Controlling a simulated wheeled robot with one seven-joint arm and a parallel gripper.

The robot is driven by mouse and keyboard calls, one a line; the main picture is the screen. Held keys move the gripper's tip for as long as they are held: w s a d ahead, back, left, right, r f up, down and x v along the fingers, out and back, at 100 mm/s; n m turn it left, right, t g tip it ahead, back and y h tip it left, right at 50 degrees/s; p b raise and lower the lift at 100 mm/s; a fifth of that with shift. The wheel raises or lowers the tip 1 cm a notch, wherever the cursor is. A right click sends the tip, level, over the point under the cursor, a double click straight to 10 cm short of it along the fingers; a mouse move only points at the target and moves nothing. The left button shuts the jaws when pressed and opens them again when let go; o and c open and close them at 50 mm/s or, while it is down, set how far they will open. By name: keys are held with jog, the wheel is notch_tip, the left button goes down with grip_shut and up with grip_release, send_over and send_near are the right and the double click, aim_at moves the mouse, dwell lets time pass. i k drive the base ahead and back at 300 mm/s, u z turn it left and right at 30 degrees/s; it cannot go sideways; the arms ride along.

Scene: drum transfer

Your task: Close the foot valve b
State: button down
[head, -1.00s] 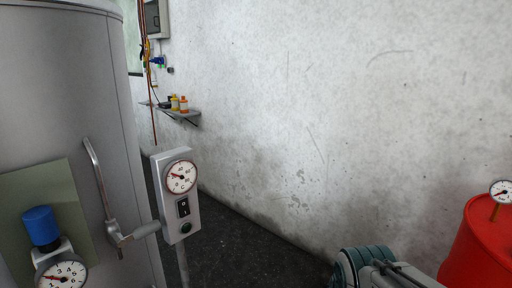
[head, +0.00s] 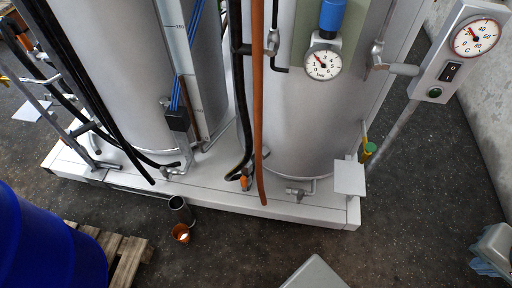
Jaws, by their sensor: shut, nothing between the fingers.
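Two grey tanks stand on a white plinth in the head view. A small metal valve (head: 298,193) sits low at the foot of the right tank (head: 300,120). Another metal fitting (head: 176,170) sits at the foot of the left tank (head: 125,80). I cannot read a label telling which is foot valve b, nor tell whether either is open or closed. An orange handle (head: 246,180) is beside the black and orange hoses, left of the right tank's valve. My gripper is not in view; only a grey and teal part of my arm shows at the right edge.
The plinth (head: 225,204) has a raised front edge. A blue drum (head: 45,245) on a wooden pallet (head: 130,256) is at lower left. A gauge box (head: 462,50) on a post is at right.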

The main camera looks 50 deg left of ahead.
aim_at(243, 180)
jog(key=u, duration=2.25)
jog(key=k, duration=0.55)
jog(key=u, duration=0.65)
jog(key=i, duration=1.05)
jog(key=z, duration=0.55)
jog(key=i, duration=0.5)
jog(key=z, duration=0.45)
